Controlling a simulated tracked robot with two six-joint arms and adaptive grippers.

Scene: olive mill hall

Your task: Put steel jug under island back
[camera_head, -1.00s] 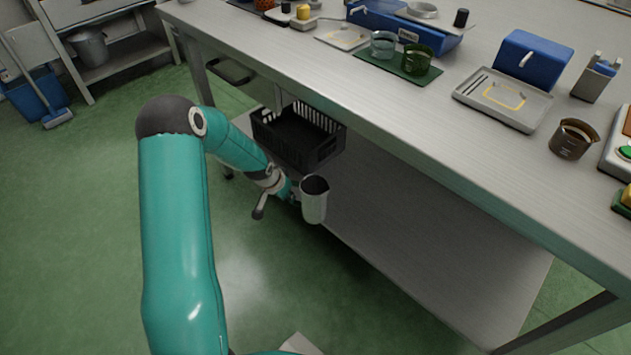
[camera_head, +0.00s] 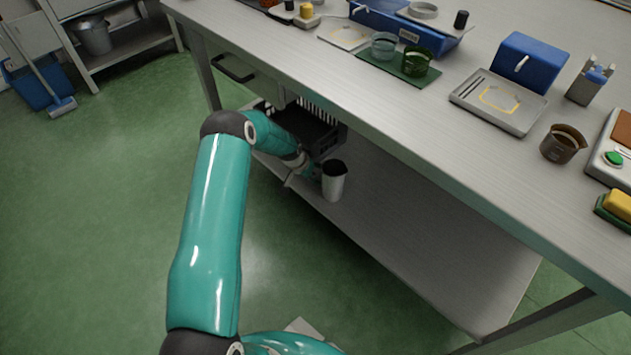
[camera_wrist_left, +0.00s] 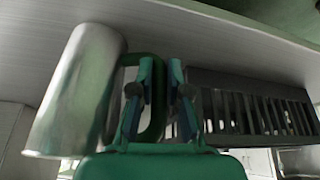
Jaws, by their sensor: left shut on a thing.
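The steel jug (camera_head: 334,182) is a grey metal cup, upright at the lower shelf (camera_head: 400,235) under the island's worktop. In the left wrist view the jug (camera_wrist_left: 78,90) is large at the left, with its dark green handle (camera_wrist_left: 155,105) between my fingers. My left gripper (camera_head: 314,172) is shut on the handle in the head view, mostly hidden behind my arm and the jug; its fingers (camera_wrist_left: 160,95) show in the left wrist view. I cannot tell whether the jug's base touches the shelf. My right gripper is not in view.
A black slatted crate (camera_head: 325,140) stands on the shelf behind the jug; it also shows in the left wrist view (camera_wrist_left: 250,105). The worktop (camera_head: 420,125) overhangs the shelf. The shelf right of the jug is clear.

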